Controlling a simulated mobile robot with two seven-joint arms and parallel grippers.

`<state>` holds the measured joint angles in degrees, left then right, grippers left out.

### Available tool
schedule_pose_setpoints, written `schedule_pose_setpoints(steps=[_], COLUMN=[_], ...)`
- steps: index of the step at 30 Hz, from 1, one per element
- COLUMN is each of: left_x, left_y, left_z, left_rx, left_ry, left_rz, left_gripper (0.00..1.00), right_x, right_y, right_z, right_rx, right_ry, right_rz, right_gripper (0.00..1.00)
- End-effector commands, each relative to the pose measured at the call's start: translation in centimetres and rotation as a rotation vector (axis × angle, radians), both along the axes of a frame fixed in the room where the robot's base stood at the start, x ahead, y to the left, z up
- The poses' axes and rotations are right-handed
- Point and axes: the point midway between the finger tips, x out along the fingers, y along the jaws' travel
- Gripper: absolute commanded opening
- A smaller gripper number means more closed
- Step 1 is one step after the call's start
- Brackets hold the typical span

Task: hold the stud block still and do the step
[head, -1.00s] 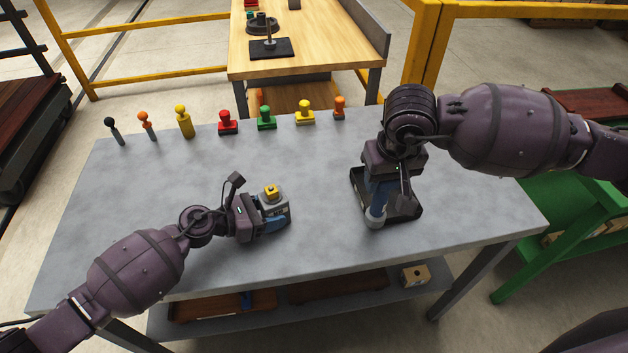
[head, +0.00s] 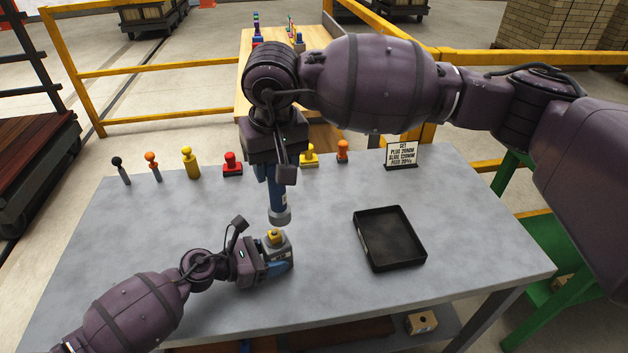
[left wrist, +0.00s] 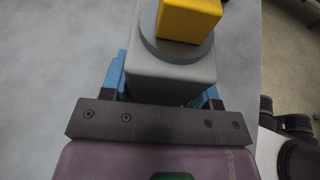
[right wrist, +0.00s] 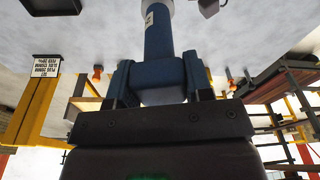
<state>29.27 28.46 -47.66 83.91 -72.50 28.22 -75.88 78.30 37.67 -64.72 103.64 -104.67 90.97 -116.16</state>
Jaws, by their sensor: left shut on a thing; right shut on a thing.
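The stud block (head: 277,252) is grey with a round collar and a yellow square stud (head: 274,234) on top. It stands upright on the grey table. My left gripper (head: 276,268) is shut on it from the left; in the left wrist view blue fingers flank the grey block (left wrist: 170,80). My right gripper (head: 270,172) is shut on a blue tool (head: 277,198) with a grey round end, held pointing down just above the yellow stud. A small gap shows between them. The tool also shows in the right wrist view (right wrist: 158,40); its tip is cut off there.
An empty black tray (head: 390,238) lies to the right on the table (head: 330,280). Knobbed pegs and stamps, including a red stamp (head: 232,164) and a yellow peg (head: 190,163), line the back edge. A settings sign (head: 401,156) stands at the back right.

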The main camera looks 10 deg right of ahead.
Motion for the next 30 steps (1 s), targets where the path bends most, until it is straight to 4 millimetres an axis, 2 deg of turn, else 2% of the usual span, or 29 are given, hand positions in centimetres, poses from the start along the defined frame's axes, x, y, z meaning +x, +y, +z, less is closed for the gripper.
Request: schedule_pose_setpoints(steps=[3,6,19,30], left_x=[0.0,0.0,0.0,0.0], left_y=[0.1,0.1,0.1,0.1], left_z=[-0.1,-0.1,-0.1,-0.1], left_rx=[0.002,0.002,0.002,0.002], left_ry=[0.001,0.001,0.001,0.001], left_rz=[0.001,0.001,0.001,0.001], left_gripper=[0.30,0.30,0.30,0.30], right_x=[0.1,0.1,0.1,0.0], right_y=[1.3,1.6,1.7,1.6], right_z=[0.9,1.1,1.2,-0.6], right_rx=[-0.006,-0.009,-0.010,-0.010], right_ry=[-0.005,-0.005,-0.006,-0.004], right_rz=[0.017,0.023,0.023,0.024], right_gripper=[0.00,0.00,0.00,0.00])
